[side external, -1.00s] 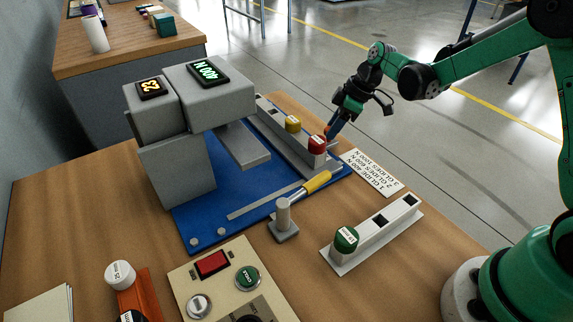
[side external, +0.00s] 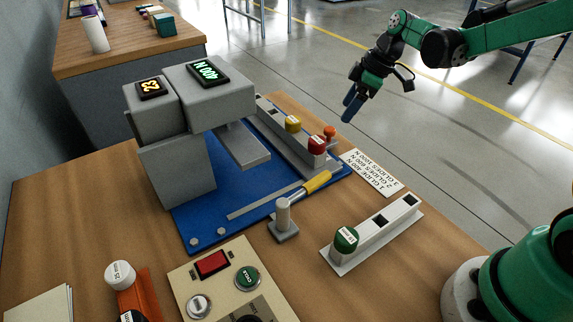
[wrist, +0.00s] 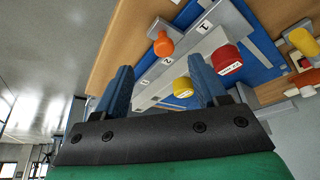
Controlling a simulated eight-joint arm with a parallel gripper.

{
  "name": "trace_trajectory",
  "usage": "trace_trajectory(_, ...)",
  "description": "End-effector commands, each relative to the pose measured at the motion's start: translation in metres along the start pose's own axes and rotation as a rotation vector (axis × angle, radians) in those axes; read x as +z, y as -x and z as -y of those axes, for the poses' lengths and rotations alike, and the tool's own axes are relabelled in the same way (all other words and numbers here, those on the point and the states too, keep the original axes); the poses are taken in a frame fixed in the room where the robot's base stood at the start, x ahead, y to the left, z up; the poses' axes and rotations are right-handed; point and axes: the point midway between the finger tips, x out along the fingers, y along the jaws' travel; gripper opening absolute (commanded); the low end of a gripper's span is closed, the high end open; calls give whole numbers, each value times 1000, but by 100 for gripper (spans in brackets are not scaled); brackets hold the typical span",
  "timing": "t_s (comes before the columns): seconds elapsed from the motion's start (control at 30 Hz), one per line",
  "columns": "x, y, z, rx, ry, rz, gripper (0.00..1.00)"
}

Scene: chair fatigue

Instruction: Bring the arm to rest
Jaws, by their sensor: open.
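My gripper (side external: 352,107) is raised in the air beyond the right far edge of the wooden table, above the grey floor. Its blue fingers also show in the wrist view (wrist: 160,90), apart with nothing between them. A red capped piece (side external: 317,145) and a yellow one (side external: 293,124) sit on the grey rail (side external: 271,119) on the blue base. An orange knob (side external: 330,132) stands beside the rail's near end and also shows in the wrist view (wrist: 163,44). My gripper touches none of these.
A grey test machine (side external: 175,160) with lit displays stands on the blue plate. A second rail (side external: 362,240) holds a green capped piece (side external: 346,239). A yellow-handled tool (side external: 317,182), a white text card (side external: 374,173) and a control box (side external: 185,270) lie around. The air around my gripper is clear.

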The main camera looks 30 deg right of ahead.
Motion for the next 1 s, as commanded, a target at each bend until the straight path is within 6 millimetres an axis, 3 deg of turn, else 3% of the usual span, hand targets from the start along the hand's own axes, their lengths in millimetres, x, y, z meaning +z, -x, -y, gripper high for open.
trace_trajectory(0.37, -4, 9, 10, 25, -43, 5, 65)
trace_trajectory(0.7, -2, 57, 85, 234, -385, -38, 65)
trace_trajectory(1.0, 21, 64, 132, 360, -631, -176, 65)
